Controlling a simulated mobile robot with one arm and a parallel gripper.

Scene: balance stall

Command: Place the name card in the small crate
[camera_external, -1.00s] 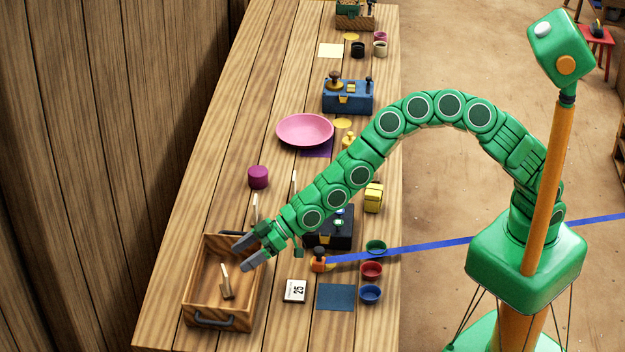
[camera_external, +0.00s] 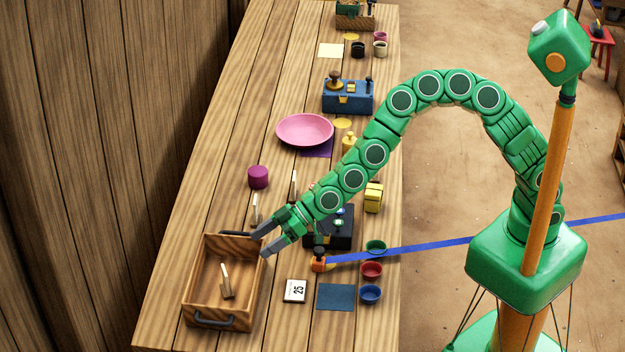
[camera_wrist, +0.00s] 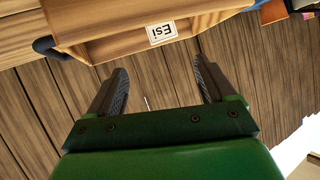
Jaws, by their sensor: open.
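A small pale name card (camera_external: 226,281) stands, leaning slightly, inside the wooden small crate (camera_external: 243,318) at the near left of the table. In the wrist view a white card reading "Esi" (camera_wrist: 162,33) shows at the crate (camera_wrist: 95,47). My gripper (camera_external: 265,242) is open and empty, apart from the card, at the crate's far right corner. Its two spread fingers also show in the wrist view (camera_wrist: 157,72) with nothing held between them.
Two more upright cards (camera_external: 255,209) (camera_external: 294,184) stand behind the crate, near a purple cylinder (camera_external: 258,177). A pink plate (camera_external: 305,129) is farther back.

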